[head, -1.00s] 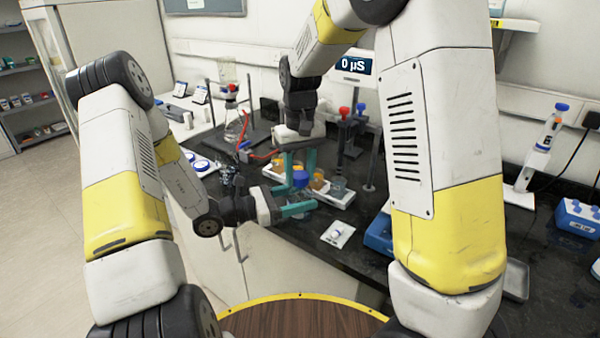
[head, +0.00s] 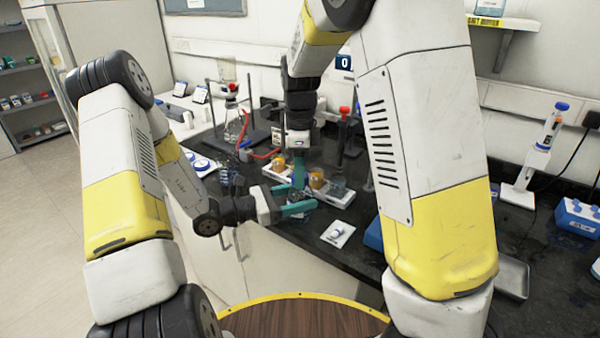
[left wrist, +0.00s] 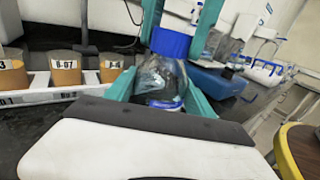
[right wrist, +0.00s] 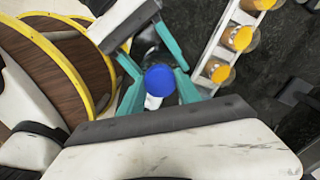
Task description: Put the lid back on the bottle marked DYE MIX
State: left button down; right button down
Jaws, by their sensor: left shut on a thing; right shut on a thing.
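The bottle (left wrist: 163,84) is clear, with a white and blue label that I cannot read. My left gripper (head: 296,203) is shut around its body and holds it upright. The blue lid (left wrist: 170,43) is at the top of the bottle in the left wrist view, with no gap that I can make out. My right gripper (head: 299,178) points down from above and is shut on the lid; the lid also shows between its fingers in the right wrist view (right wrist: 160,79). In the head view the right gripper hides most of the lid.
A white rack (right wrist: 213,52) of orange-filled jars stands close behind the bottle. A small white tile (head: 337,234) lies on the dark bench to the right. A flask (head: 234,128) on a stand with red tubing is at the back left.

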jog(key=c, duration=0.8)
grip_release()
jog(key=shift+c, duration=0.2)
jog(key=shift+r, duration=2.3)
jog(key=shift+c, duration=0.2)
